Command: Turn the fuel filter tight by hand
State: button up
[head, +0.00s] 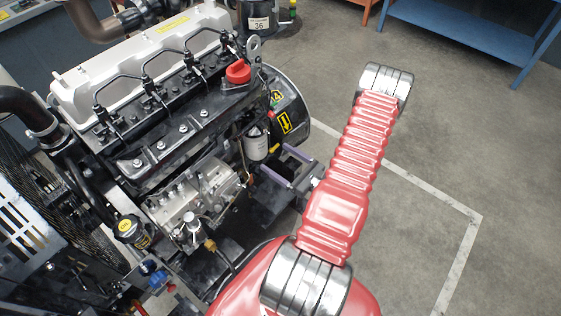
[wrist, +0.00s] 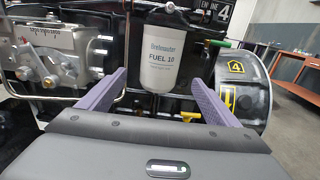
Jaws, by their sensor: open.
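The fuel filter (wrist: 160,58) is a white canister with "FUEL 10" printed on it, hanging upright under the engine side in the wrist view. It also shows small in the head view (head: 256,146), beside the engine block. My gripper (wrist: 157,80) is open, with its two purple fingers apart, one to the left and one to the right of the filter's lower part. I cannot tell whether the fingertips reach level with the filter, but no contact shows.
The injection pump (wrist: 62,55) is left of the filter. A black housing with yellow labels (wrist: 236,85) is on the right, and a green-handled part (wrist: 220,43) is just right of the filter. Grey floor (head: 440,150) is open to the right, with a blue bench (head: 460,30) behind.

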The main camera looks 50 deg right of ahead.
aim_at(258, 145)
jog(key=shift+w+a, duration=0.15)
jog(key=shift+w, duration=4.9)
jog(key=shift+w, duration=0.1)
jog(key=shift+c, duration=0.7)
jog(key=c, duration=1.4)
jog(key=shift+r, duration=0.1)
